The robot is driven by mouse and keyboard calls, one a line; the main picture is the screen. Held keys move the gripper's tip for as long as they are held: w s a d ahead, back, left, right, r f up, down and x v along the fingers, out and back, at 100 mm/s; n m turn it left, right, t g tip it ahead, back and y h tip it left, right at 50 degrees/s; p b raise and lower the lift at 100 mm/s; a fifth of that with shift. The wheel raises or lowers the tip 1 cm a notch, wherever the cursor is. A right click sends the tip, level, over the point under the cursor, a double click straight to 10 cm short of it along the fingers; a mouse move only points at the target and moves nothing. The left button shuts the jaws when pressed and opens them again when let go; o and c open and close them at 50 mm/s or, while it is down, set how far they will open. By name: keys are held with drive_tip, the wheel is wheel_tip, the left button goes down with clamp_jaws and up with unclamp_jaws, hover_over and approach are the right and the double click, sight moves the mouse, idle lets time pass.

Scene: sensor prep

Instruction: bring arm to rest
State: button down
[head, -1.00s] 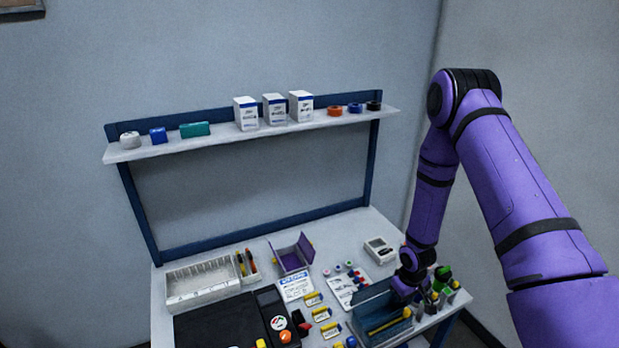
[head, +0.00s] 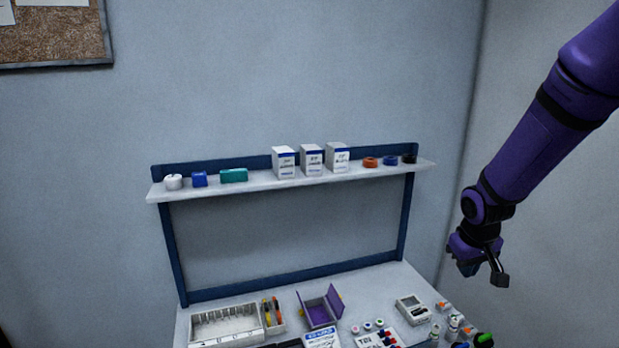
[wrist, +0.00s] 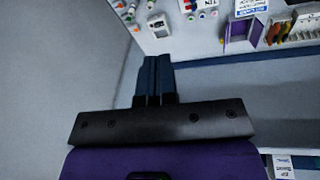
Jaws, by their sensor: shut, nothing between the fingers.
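My purple arm reaches in from the upper right of the head view. My gripper (head: 499,278) hangs at its end, raised in the air to the right of the bench and clear of everything on it. In the wrist view my gripper (wrist: 153,75) shows its two dark blue fingers side by side, shut, with nothing held. The bench (head: 380,284) lies below and to the left of it, its front part cut off by the bottom of the head view.
A shelf (head: 255,180) above the bench holds white boxes (head: 311,160), tape rolls and small blocks. On the bench are a white compartment tray (head: 226,327), a purple holder (head: 320,306), a meter (head: 412,308) and small bottles (head: 453,326). Air around my gripper is free.

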drive_tip(key=s+a+r+m+t, duration=0.1)
drive_tip(key=s+r, duration=0.5)
drive_tip(key=r, duration=0.2)
drive_tip(key=s+a+r+t, duration=0.1)
drive_tip(key=s+r, duration=0.4)
drive_tip(key=r, duration=0.3)
drive_tip(key=s+a+r, duration=0.1)
drive_tip(key=s+r, duration=0.2)
drive_tip(key=s, duration=0.4)
drive_tip(key=s+a+r+t+y, duration=0.1)
drive_tip(key=s+r, duration=0.2)
drive_tip(key=s, duration=0.4)
drive_tip(key=shift+s+a+m, duration=0.3)
